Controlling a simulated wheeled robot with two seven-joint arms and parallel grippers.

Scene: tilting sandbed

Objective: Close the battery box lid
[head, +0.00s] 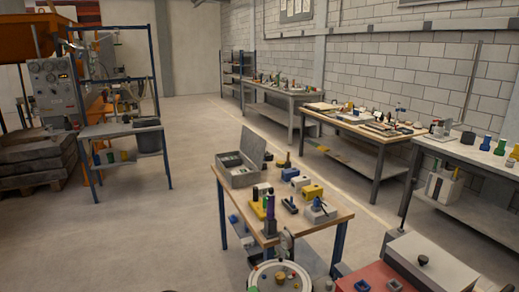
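A grey box (237,179) stands at the far left corner of the small wooden-topped table in the middle of the head view; I take it to be the battery box. Its lid (253,147) is open, standing up and tilted along the box's right side. Dark items show inside the box, too small to make out. Neither my left nor my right gripper can be made out in this view.
A red cabinet (372,279) and a pale box (432,262) stand at lower right. Benches line the right wall. Floor left of the table is clear.

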